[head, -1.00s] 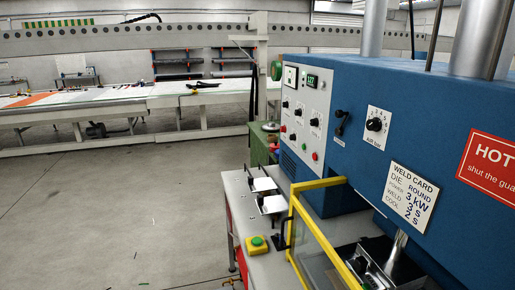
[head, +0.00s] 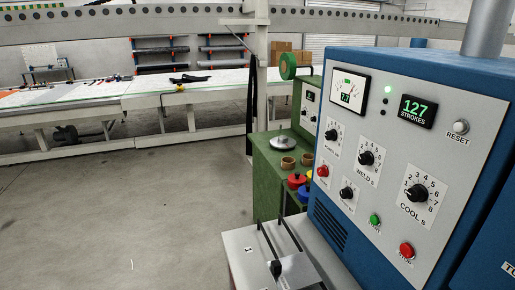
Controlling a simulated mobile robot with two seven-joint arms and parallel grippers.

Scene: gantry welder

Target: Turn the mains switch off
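The welder's grey control panel (head: 385,165) is on the blue cabinet (head: 445,70) at the right of the head view. A small red knob (head: 322,171) at the panel's lower left may be the mains switch; its label is too small to read for sure. A green lamp (head: 388,89) on the panel looks lit. The strokes counter (head: 417,111) glows 127. The meter (head: 347,95) shows 7.7. Neither of my grippers is in view.
Black dials, a green button (head: 375,220) and a red button (head: 406,250) share the panel. A grey side table (head: 262,240) stands in front. A green cabinet (head: 270,185) with coloured knobs stands behind. Open floor (head: 130,215) lies at left.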

